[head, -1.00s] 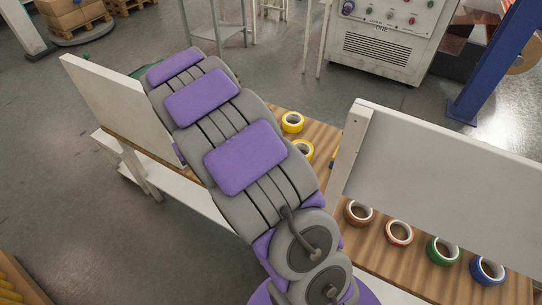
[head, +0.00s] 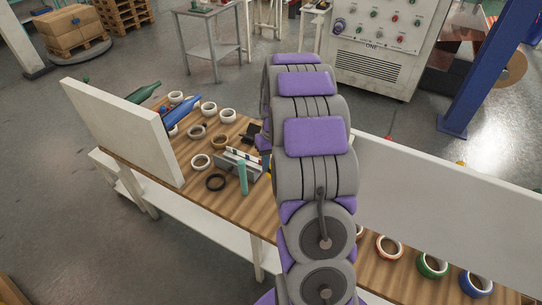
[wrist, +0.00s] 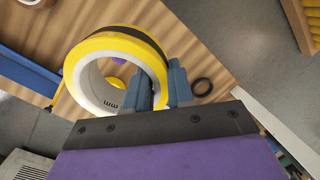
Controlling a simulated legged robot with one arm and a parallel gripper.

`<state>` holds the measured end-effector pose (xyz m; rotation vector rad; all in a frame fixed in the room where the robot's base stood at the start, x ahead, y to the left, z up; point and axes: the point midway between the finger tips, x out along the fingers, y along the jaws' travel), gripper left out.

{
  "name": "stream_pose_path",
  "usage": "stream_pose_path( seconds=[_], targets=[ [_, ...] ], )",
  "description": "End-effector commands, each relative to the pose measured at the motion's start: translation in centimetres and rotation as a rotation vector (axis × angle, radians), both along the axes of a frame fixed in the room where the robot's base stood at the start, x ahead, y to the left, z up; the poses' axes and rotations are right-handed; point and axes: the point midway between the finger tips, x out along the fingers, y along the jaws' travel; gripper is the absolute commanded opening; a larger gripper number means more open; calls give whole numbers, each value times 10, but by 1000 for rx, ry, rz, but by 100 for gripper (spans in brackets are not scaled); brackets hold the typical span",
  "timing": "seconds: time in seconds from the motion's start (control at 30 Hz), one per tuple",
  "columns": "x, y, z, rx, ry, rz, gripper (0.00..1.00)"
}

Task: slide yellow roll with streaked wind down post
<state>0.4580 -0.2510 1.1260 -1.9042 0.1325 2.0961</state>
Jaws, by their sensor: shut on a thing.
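In the wrist view, a yellow roll (wrist: 84,60) with a white core and a dark streaked band along its upper right stands large in front of the camera. My gripper (wrist: 161,84) is shut on the wall of this roll, one blue-grey finger inside the ring and one outside. The roll is above the wooden table, apart from its top as far as I can tell.
Orange, green and blue rolls (head: 477,283) stand at right. White panels (head: 130,125) flank the table.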

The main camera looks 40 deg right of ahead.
Motion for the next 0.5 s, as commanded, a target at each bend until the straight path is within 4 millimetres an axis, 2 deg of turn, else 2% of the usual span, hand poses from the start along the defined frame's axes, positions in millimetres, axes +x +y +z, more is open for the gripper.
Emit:
stream_pose_path(
  seconds=[0.27, 0.5],
  targets=[
    [-1, -6, -10, 6, 1, -3, 0],
    [-1, -7, -28, 4, -3, -5, 0]
  ],
)
